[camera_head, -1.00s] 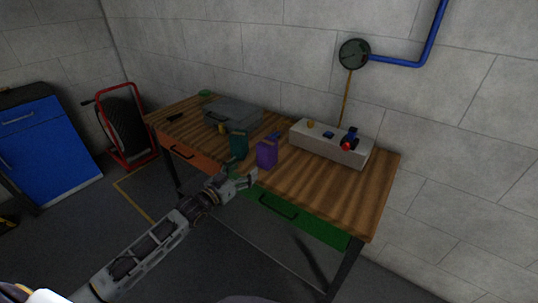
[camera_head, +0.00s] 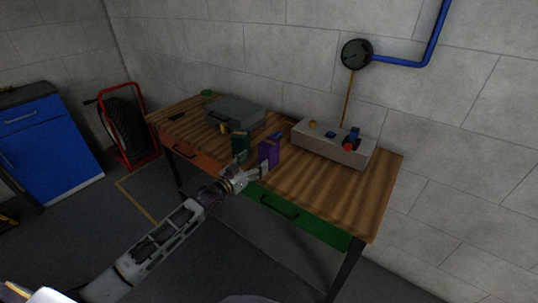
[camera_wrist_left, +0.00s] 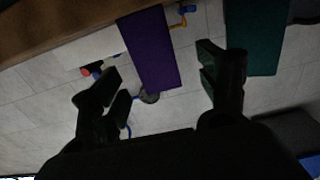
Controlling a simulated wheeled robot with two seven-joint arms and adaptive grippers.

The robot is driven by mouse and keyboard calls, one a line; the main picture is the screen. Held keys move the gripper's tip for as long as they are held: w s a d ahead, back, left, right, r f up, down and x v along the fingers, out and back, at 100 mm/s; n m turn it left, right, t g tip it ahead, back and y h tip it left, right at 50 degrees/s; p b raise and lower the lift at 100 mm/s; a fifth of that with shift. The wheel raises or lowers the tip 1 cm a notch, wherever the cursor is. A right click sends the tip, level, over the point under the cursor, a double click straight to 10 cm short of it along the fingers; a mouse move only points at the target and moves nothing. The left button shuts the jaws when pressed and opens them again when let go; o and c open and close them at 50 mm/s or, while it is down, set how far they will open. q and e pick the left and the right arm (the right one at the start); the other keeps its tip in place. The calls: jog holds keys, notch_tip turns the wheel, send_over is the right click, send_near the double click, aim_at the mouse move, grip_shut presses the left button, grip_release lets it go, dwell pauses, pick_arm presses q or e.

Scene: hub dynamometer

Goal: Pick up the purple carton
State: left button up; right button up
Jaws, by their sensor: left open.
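The purple carton (camera_head: 269,151) stands upright near the front edge of the wooden workbench in the head view. In the left wrist view the purple carton (camera_wrist_left: 150,50) shows ahead, between the two fingers in the picture. My left gripper (camera_head: 258,172) is open at the bench's front edge, close to the carton's near side. In the left wrist view the left gripper (camera_wrist_left: 160,85) has its fingers spread with nothing gripped. Whether a finger touches the carton cannot be told. My right gripper is not in view.
A dark green carton (camera_head: 240,146) stands just left of the purple one. A grey case (camera_head: 236,113) lies behind it. A pale block with fittings (camera_head: 331,144) stands at the back right. The right part of the wooden bench (camera_head: 340,190) is clear.

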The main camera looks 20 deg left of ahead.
aim_at(263, 155)
pick_arm(q)
jog(key=shift+x, duration=1.75)
jog(key=shift+w+d, duration=0.1)
jog(key=shift+w, duration=0.05)
jog(key=shift+d+x, duration=0.25)
jog(key=shift+x, duration=2.1)
jog(key=shift+c, duration=0.4)
jog(key=c, duration=1.1)
